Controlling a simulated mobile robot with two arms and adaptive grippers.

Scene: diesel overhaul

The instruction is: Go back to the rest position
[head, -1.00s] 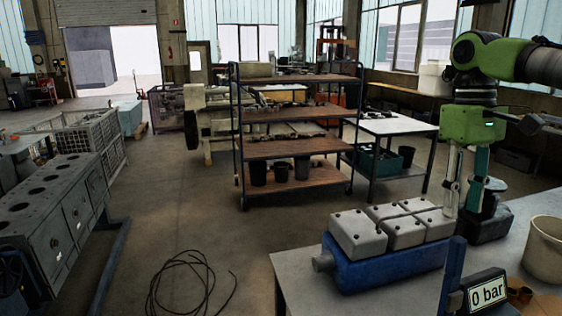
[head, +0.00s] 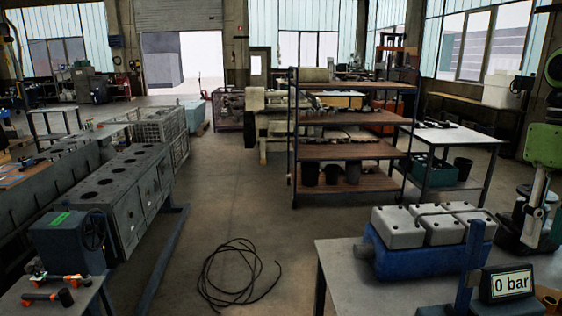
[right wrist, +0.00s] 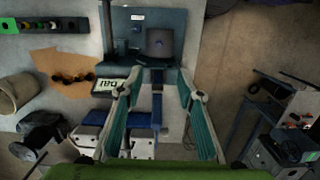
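My right gripper (head: 537,235) is partly in view at the right edge of the head view, with its green body above and its fingers pointing down. In the right wrist view its two teal fingers (right wrist: 160,72) stand apart, with nothing held between them. A blue post shows beyond the gap. The blue unit with white blocks (head: 420,258) rests on the grey bench (head: 345,278), left of the gripper in the head view. My left gripper is in neither view now.
A gauge display reading 0 bar (head: 508,283) stands at the bench front. A shelf trolley (head: 350,150) stands behind. A grey engine block (head: 125,190) is at left, with orange-handled tools (head: 50,290) before it. A black cable (head: 235,272) lies on otherwise clear floor.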

